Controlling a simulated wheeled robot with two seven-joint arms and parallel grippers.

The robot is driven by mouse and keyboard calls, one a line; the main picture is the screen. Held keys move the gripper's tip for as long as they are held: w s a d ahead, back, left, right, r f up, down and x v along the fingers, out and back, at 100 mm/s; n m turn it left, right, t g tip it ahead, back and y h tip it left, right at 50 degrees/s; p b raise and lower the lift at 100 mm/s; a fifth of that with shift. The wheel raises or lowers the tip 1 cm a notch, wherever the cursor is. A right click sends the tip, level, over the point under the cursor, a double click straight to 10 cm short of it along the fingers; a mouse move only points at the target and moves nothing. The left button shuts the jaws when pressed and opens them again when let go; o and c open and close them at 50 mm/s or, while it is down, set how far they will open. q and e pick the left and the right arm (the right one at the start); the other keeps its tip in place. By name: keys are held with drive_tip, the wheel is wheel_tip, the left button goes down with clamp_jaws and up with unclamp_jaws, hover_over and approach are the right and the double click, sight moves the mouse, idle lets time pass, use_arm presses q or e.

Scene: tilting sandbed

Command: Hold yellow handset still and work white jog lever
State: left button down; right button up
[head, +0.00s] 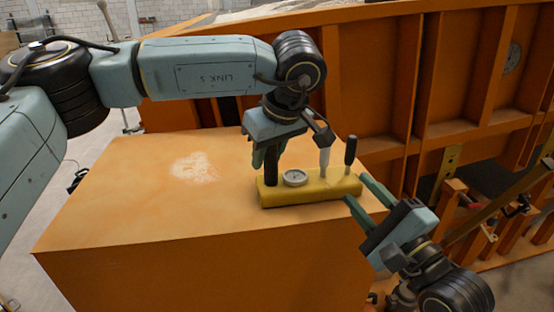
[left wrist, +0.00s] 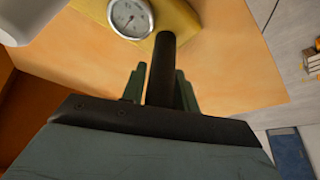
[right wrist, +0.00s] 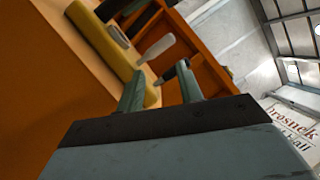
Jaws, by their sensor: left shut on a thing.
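The yellow handset (head: 312,190) lies on the orange box top near its right edge, with a round dial (head: 295,177) on it. The white jog lever (head: 324,161) rises from its right half and also shows in the right wrist view (right wrist: 156,47). A black lever (head: 350,152) stands at the right end. My left gripper (head: 269,156) is shut on the black post (head: 271,172) at the handset's left end. That post is also between its fingers in the left wrist view (left wrist: 164,60). My right gripper (head: 355,189) is open and empty, beside the handset's right end.
The orange box top (head: 120,215) is clear to the left, apart from a pale dusty patch (head: 194,167). A large orange ribbed frame (head: 440,80) stands behind and right of the box. Brackets and rods (head: 490,205) lie right of my right gripper.

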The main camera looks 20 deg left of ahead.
drive_tip(key=shift+c, duration=0.3)
drive_tip(key=shift+c, duration=1.2)
drive_tip(key=shift+s+r, duration=0.2)
drive_tip(key=shift+s, duration=0.15)
drive_tip(key=shift+c, duration=1.3)
drive_tip(key=s+d+n, duration=0.1)
drive_tip(key=s+r+n+h, duration=0.1)
drive_tip(key=s, duration=0.1)
drive_tip(key=s+d+r+n+h, duration=0.1)
drive_tip(key=shift+s+d+g, duration=0.25)
drive_tip(key=shift+d+g, duration=0.1)
drive_tip(key=shift+g, duration=0.05)
clamp_jaws()
drive_tip(key=shift+s+d+h, duration=0.3)
drive_tip(key=shift+h, duration=0.2)
